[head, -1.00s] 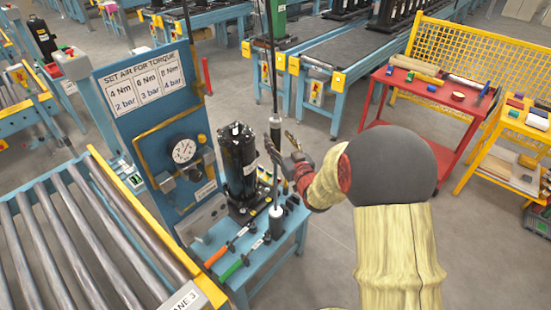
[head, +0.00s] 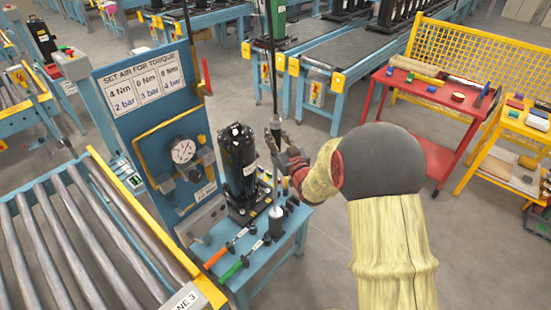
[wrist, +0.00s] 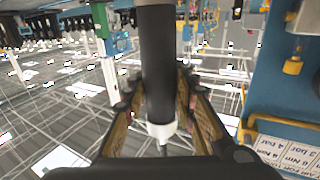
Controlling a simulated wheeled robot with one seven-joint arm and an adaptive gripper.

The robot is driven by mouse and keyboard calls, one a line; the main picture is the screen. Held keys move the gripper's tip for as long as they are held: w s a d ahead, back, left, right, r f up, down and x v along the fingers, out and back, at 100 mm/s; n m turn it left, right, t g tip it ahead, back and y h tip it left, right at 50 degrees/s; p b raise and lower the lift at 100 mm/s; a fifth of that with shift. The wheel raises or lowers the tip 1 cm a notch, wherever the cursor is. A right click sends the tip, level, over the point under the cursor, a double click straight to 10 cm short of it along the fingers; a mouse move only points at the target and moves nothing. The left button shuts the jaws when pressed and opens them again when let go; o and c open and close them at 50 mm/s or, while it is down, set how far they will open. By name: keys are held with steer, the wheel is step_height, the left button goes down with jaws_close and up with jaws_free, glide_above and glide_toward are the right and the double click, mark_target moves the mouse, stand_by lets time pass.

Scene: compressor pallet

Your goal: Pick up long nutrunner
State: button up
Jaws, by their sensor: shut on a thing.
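The long nutrunner (head: 276,124) hangs upright from a dark line beside the black compressor (head: 239,160). In the head view, my gripper (head: 281,150) covers its middle. In the wrist view, its dark cylindrical body (wrist: 158,65) with a white collar runs between the two fingers of my gripper (wrist: 163,102). The gripper is shut on the nutrunner. The lower end of the tool is hard to make out in the head view. A dark cylinder with a light top (head: 278,224) stands below on the blue bench.
The blue bench (head: 262,266) also carries an orange-handled tool (head: 219,254) and a green-handled tool (head: 232,269). The torque sign board (head: 145,90) stands at the left, behind the roller conveyor (head: 75,235). Red and yellow carts stand at the right, with open floor between.

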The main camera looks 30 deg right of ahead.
jaws_close()
stand_by(0.5)
steer(key=shift+r, duration=0.25)
